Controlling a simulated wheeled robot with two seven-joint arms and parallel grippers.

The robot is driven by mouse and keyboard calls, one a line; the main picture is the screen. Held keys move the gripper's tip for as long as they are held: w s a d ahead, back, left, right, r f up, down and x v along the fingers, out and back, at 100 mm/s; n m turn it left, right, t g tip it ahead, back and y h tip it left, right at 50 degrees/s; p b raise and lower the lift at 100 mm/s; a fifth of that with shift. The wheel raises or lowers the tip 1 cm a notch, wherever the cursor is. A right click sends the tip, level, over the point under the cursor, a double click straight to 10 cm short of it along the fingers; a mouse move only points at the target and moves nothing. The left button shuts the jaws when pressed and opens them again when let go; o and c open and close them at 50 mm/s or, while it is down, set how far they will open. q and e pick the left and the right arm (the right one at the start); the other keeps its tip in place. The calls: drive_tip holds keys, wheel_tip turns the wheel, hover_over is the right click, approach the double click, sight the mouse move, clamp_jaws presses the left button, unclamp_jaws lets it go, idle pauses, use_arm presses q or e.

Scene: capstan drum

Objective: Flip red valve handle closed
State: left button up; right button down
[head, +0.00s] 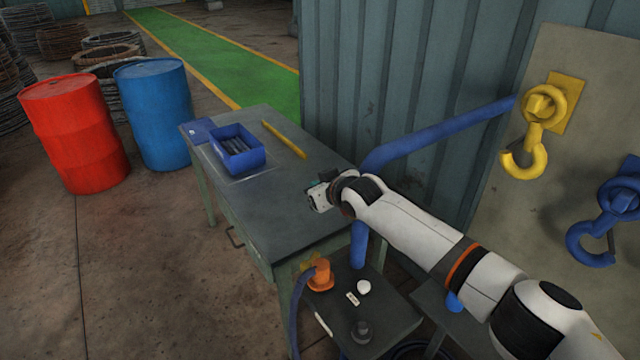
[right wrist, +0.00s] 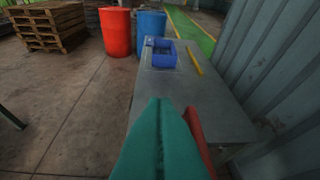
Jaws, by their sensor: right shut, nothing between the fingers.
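My right gripper (head: 316,196) is over the right edge of the grey workbench, near the blue pipe (head: 440,132). In the right wrist view its teal fingers (right wrist: 160,125) are shut together with nothing between them. A red piece (right wrist: 197,130), likely the valve handle, shows just right of the fingers and is partly hidden by them. I cannot tell whether they touch. No red handle can be made out in the head view. My left gripper is not in view.
The workbench (head: 290,215) holds a blue bin (head: 237,150) and a yellow bar (head: 284,139). Red (head: 75,130) and blue (head: 153,112) barrels stand left of it. A low shelf with an orange fitting (head: 320,275) is in front. Hooks hang on a panel at right.

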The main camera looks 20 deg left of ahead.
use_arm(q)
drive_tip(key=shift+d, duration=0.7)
use_arm(e)
drive_tip(key=shift+a+f, duration=0.1)
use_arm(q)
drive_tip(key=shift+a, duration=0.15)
